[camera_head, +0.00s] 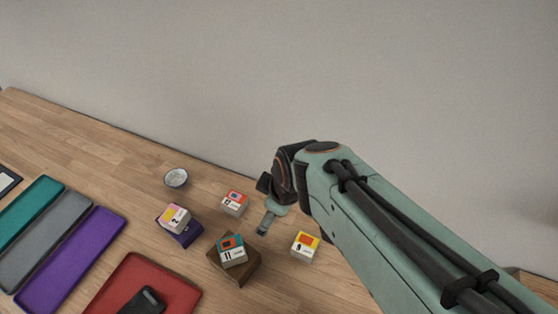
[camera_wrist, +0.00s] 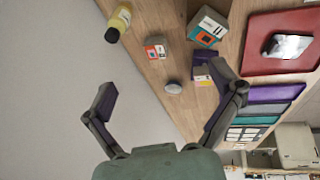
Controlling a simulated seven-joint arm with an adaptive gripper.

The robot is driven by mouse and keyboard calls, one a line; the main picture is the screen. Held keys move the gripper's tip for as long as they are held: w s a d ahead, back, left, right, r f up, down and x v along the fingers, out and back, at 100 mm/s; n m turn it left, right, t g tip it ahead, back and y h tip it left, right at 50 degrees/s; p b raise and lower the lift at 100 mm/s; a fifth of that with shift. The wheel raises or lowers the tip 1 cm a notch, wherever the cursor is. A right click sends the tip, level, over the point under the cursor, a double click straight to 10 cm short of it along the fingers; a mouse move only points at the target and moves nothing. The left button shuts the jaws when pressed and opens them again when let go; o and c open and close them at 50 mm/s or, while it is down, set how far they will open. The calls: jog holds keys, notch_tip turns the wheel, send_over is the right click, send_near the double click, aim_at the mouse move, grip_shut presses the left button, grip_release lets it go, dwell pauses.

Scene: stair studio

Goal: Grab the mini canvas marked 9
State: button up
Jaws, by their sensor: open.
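The mini canvas marked 9 (camera_head: 305,246) is a small pale block with a yellow and orange picture on top. It sits on the wooden table, right of the other canvases in the head view. I cannot make it out in the wrist view. My gripper (camera_head: 265,222) is left of it and above the table, partly hidden behind my arm. In the wrist view my gripper (camera_wrist: 164,80) has its two fingers wide apart with nothing held between them.
Other canvases stand nearby: 11 (camera_head: 232,254) on a brown box, 2 (camera_head: 175,218) on a purple box, and a red-topped one (camera_head: 235,203). The wrist view shows a yellow bottle (camera_wrist: 120,20).

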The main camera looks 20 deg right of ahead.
jog(key=w+d+f+n, duration=0.1)
jog(key=w+d+f, duration=0.3)
jog(key=f, duration=0.2)
jog(key=m+g, duration=0.1)
jog(key=g, duration=0.3)
send_over(303, 243)
notch_tip(303, 243, down, 11)
jog(key=shift+f, duration=0.1)
notch_tip(303, 243, down, 6)
jog(key=shift+f, duration=0.1)
jog(key=shift+d, duration=0.1)
jog(key=c, duration=1.2)
